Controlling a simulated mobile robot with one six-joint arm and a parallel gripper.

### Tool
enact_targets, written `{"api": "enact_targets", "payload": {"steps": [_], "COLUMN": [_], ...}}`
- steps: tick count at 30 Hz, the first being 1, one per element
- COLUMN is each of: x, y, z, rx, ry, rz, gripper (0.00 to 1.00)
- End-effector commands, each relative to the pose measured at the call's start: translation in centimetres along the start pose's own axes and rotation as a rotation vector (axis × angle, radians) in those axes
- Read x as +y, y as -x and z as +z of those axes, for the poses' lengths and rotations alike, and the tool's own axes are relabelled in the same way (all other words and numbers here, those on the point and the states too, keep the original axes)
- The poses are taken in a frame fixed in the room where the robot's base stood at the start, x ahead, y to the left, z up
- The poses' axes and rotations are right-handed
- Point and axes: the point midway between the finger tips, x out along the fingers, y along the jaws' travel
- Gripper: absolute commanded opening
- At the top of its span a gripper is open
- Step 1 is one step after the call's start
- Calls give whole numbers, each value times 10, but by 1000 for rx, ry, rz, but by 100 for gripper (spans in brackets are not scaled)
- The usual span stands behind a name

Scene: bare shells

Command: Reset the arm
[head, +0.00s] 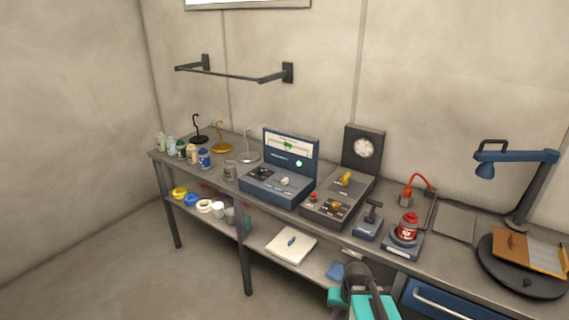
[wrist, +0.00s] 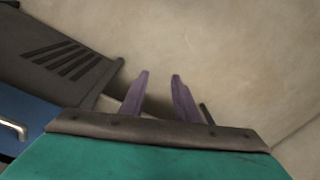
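My gripper (wrist: 160,75) shows in the wrist view with two purple fingers standing apart. Nothing is between them, and only bare pale wall or floor surface lies beyond the tips. In the head view my teal and dark arm (head: 368,300) is at the bottom, just in front of the bench's front edge; its fingertips cannot be made out there.
A blue drawer (head: 440,302) is near the arm. Floor at left is clear.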

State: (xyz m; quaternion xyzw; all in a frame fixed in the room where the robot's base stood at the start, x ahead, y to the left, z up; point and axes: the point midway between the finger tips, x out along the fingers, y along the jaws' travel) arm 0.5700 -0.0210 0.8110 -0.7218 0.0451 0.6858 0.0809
Motion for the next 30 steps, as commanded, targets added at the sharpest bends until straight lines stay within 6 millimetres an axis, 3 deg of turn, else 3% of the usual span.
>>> {"api": "enact_targets", "payload": {"steps": [6, 14, 20, 30], "x": [-16, -7, 1, 20], "y": [-6, -53, -98, -187], "z": [16, 46, 80, 158], "rx": [-45, -111, -180, -329], "ry": [181, 180, 177, 174], "rz": [51, 57, 63, 75], "gripper": [29, 29, 29, 29]}}
